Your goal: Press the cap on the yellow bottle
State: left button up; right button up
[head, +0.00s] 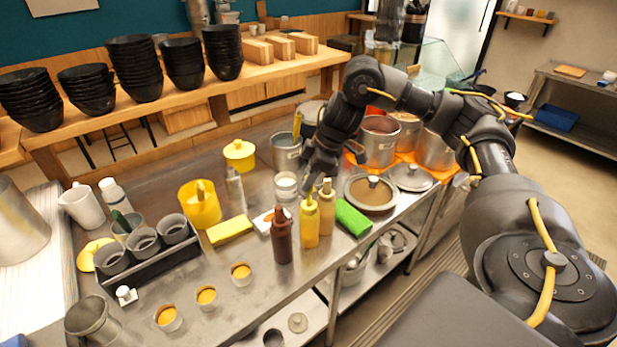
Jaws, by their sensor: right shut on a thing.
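The yellow bottle (309,225) stands upright near the front edge of the steel counter, between a brown bottle (281,240) and a paler mustard-coloured bottle (327,208). My right gripper (317,184) reaches down from above, with its fingers right at the top of the yellow bottle and close to the paler bottle's top. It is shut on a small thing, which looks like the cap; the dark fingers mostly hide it. I cannot tell whether the cap sits fully on the bottle neck. My left gripper is out of view.
A green block (353,218) and a lidded pan (371,194) lie just right of the bottles. A yellow block (230,230) and several small cups of yellow filling (241,274) are to the left. Steel pots (379,140) stand behind. The counter's front edge is close.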

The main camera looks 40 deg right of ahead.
aim_at(309, 194)
jog(key=shift+f, duration=0.25)
dwell(0.4)
jog(key=shift+f+b, duration=0.6)
jog(key=shift+f, duration=0.7)
jog(key=shift+f, duration=0.15)
jog(key=shift+f, duration=0.35)
jog(key=shift+f, duration=0.2)
jog(key=o, duration=1.2)
jog(key=shift+o, duration=0.2)
jog(key=shift+r, duration=0.1)
